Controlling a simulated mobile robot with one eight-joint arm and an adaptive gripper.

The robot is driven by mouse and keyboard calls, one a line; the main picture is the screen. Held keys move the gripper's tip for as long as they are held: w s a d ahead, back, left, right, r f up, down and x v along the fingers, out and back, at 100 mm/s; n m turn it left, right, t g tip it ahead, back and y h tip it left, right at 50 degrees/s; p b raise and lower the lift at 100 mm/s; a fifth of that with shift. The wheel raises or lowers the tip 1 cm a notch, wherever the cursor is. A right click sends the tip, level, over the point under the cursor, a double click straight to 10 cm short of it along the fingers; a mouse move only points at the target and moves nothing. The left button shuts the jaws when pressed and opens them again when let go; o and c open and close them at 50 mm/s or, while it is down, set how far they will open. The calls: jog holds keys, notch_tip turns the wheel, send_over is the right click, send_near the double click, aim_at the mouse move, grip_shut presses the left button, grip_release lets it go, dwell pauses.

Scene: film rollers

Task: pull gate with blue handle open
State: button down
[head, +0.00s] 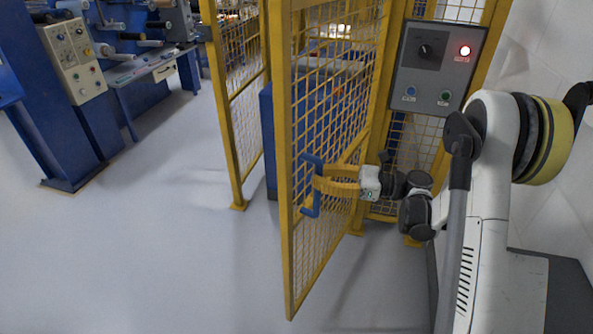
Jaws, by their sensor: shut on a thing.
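The gate (307,258) is a yellow frame filled with wire mesh. It stands swung out toward me, at an angle to the fence, with a gap between its near edge and the fence post on the left. Its blue handle (311,207) is a bracket near that edge, at mid height. My gripper (318,184) has yellow fingers and reaches in from the right. It is shut on the upright bar of the blue handle, and the fingers hide part of that bar.
A grey control box (437,68) with a knob, a lit red lamp and buttons hangs on the fence at right. A yellow fence panel (237,205) stands left of the gate. Blue machinery (75,140) fills the far left. The grey floor (170,250) in front and left is clear.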

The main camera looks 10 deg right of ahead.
jog(key=shift+v, duration=0.8)
jog(key=shift+s, duration=0.1)
jog(key=c, duration=1.3)
grip_release()
jog(key=v, duration=0.7)
jog(key=shift+d, duration=0.2)
jog(key=shift+s+a, duration=0.1)
jog(key=shift+s, duration=0.05)
